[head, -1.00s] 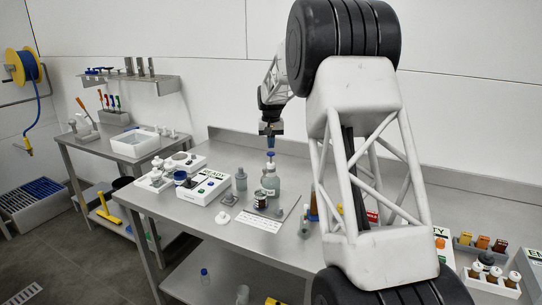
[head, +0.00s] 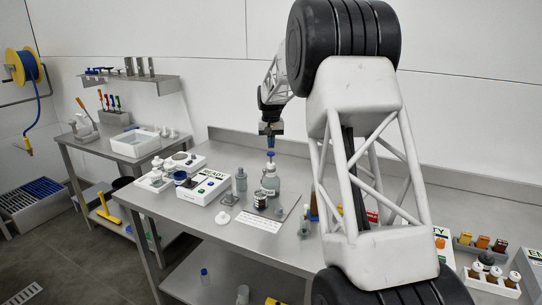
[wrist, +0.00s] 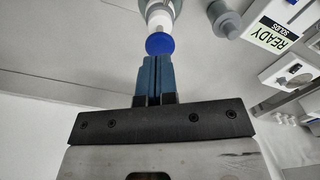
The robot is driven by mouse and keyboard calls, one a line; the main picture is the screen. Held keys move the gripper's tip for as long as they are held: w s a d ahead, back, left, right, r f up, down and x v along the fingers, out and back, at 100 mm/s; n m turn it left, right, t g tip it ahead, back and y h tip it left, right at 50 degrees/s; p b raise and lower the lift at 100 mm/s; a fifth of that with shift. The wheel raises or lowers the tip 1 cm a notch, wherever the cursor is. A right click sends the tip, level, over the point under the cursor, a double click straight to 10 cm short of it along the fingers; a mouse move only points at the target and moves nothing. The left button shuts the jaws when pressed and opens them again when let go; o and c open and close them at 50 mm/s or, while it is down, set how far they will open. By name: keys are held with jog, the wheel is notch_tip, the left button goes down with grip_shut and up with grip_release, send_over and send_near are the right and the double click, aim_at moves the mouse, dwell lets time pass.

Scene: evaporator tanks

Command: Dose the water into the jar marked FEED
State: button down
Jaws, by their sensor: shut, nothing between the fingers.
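A grey-green bottle (head: 271,185) with a white neck and a round blue pump top (head: 271,154) stands on the steel bench. A small jar with a dark top (head: 260,199) stands just in front of it; I cannot read its lettering clearly, nor tell which jar is marked FEED. My gripper (head: 271,146) points down just above the blue pump top. In the wrist view my gripper's blue fingers (wrist: 155,60) are together and empty, with their tips close to the blue pump top (wrist: 159,44). I cannot tell whether they touch it.
A white box labelled READY (head: 203,188) stands left of the bottle, with a slimmer grey bottle (head: 241,179) between. A white card (head: 259,220) lies at the bench front. Small bottles (head: 304,222) stand to the right, near my arm. A rack of vials (head: 488,270) is far right.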

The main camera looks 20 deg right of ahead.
aim_at(271, 153)
jog(key=shift+f, duration=0.15)
jog(key=shift+f, duration=2.5)
jog(key=shift+r, duration=2.65)
jog(key=shift+f, duration=0.2)
jog(key=shift+f, duration=2.45)
jog(key=shift+r, duration=2.65)
